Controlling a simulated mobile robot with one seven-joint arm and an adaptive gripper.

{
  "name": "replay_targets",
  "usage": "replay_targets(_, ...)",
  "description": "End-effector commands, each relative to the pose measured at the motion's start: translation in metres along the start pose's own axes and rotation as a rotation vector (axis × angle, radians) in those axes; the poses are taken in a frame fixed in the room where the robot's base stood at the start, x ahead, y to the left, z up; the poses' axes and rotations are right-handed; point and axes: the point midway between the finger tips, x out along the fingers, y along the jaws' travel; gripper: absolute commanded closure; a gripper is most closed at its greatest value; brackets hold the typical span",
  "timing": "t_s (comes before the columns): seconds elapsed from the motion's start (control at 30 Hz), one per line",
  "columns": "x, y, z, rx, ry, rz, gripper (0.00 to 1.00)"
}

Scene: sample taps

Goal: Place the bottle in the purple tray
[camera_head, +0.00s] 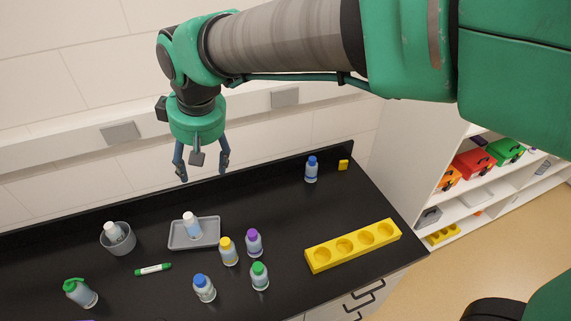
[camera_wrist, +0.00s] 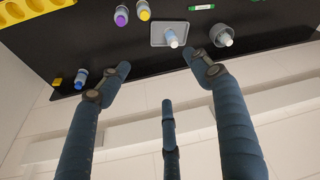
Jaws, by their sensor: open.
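My gripper (camera_head: 202,172) is open and empty, high above the back of the black counter; its spread fingers also show in the wrist view (camera_wrist: 156,62). A white-capped bottle (camera_head: 191,226) stands in a grey tray (camera_head: 211,244); the wrist view shows that bottle (camera_wrist: 170,38) too. Other bottles stand on the counter: yellow-capped (camera_head: 228,252), purple-capped (camera_head: 253,243), green-capped (camera_head: 259,276), blue-capped (camera_head: 204,289) and another blue-capped one (camera_head: 311,170) at the back. No full purple tray shows; only a purple sliver (camera_head: 86,320) is at the bottom edge, too cut off to identify.
A grey cup (camera_head: 118,241) holds a white-capped bottle. A yellow rack (camera_head: 353,246) with round holes is at right, a small yellow block (camera_head: 343,165) behind. Shelves (camera_head: 470,210) stand beyond.

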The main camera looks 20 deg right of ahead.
Motion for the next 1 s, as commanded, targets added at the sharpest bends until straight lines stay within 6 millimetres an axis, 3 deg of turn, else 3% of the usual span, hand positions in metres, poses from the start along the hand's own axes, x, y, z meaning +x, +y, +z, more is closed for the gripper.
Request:
replay_targets(0.1,-0.018,0.02,0.034,0.071,0.022,0.021,0.36)
replay_targets(0.4,-0.049,0.052,0.117,0.24,0.072,0.071,0.36)
replay_targets(0.8,-0.065,0.066,0.223,0.454,0.137,0.14,0.36)
replay_targets(1.0,-0.064,0.066,0.253,0.515,0.156,0.161,0.36)
